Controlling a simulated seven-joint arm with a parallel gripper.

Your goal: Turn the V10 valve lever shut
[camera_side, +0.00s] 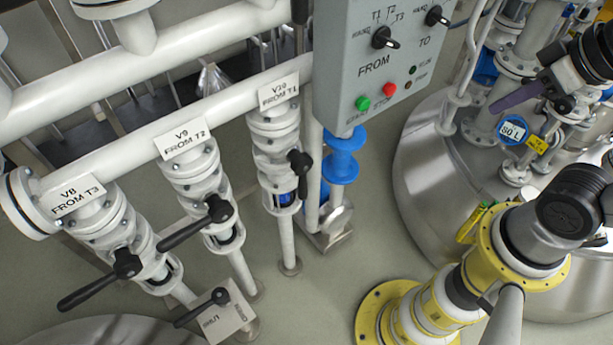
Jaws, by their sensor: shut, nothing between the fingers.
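The V10 valve (274,130) stands under a label reading "V10 FROM T1". Its black lever (301,178) hangs downward from a round hub, roughly along the pipe and at its right side. My gripper (497,103) appears at the upper right as a dark, narrow tip pointing left and down. Its fingers look closed together, with nothing held. It is well to the right of the V10 lever and apart from it, above the steel vessel. Part of my arm runs out of the picture at the right edge.
The V9 lever (196,226) and V8 lever (99,283) stick out to the lower left, across their pipes. A grey control panel (375,75) with knobs and buttons hangs just right of V10. A blue fitting (341,160) stands below it.

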